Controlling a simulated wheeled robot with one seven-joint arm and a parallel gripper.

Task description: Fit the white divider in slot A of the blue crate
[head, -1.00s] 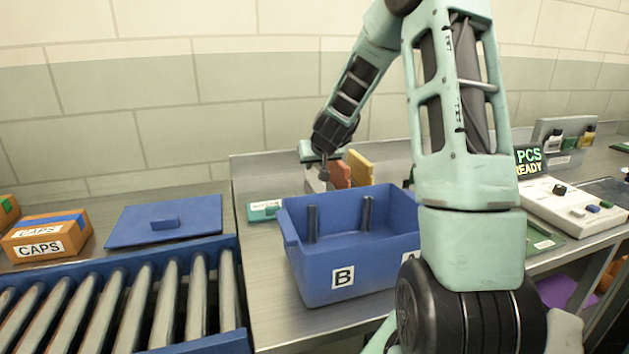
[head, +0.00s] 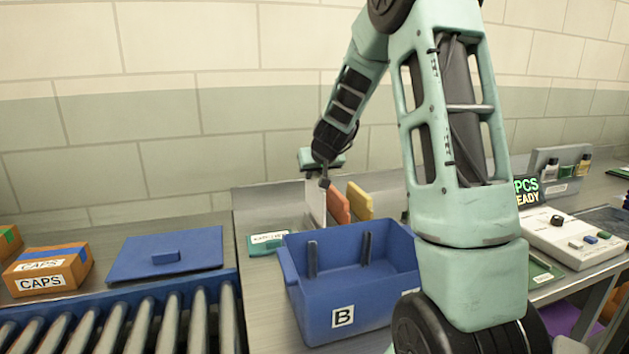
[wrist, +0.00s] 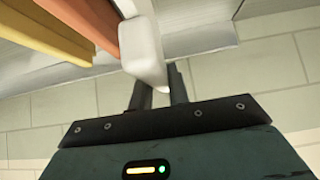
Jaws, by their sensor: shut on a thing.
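My gripper (head: 322,180) is shut on the top edge of the white divider (head: 316,203), which hangs upright below it, behind the blue crate (head: 345,300). In the wrist view the fingers (wrist: 158,95) grip the white divider (wrist: 143,45) at its end. Whether its lower edge touches the bench is hidden. The crate stands open on the bench with a B label on its front and two dark upright ribs (head: 312,260) inside. My arm covers the crate's right part, so slot A's label is hidden.
An orange panel (head: 339,206) and a yellow panel (head: 360,201) stand just right of the white divider. A blue lid (head: 165,253), a roller conveyor (head: 130,325) and a caps box (head: 45,268) lie left. A control box (head: 570,225) stands right.

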